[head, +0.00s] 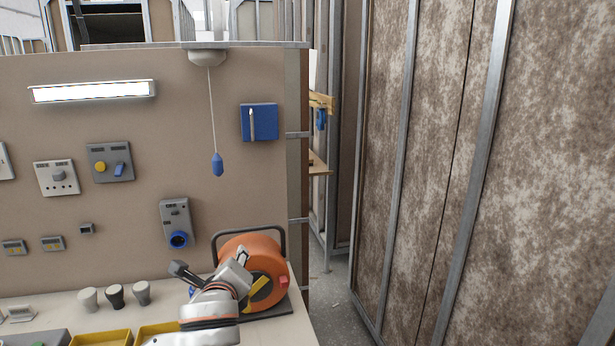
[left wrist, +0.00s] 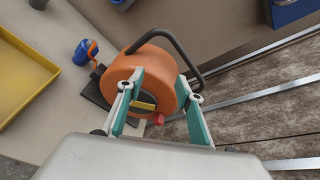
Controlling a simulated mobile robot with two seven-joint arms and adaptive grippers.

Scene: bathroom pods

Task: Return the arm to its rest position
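My left arm comes in from the bottom of the head view, with its left gripper (head: 212,264) in front of the orange cable reel (head: 262,258). In the left wrist view the left gripper (left wrist: 164,80) is open. Its two teal-lined fingers stand apart with nothing held between them. The orange reel (left wrist: 152,60) shows beyond and between the fingers; whether they touch it I cannot tell. My right gripper is in neither view.
A beige panel carries switches, a lamp (head: 92,91) and a pull cord with a blue handle (head: 217,165). Small knobs (head: 115,296) and yellow trays (head: 102,338) are on the counter. Tall brown panels (head: 480,180) stand at right, with a floor gap (head: 335,290) between.

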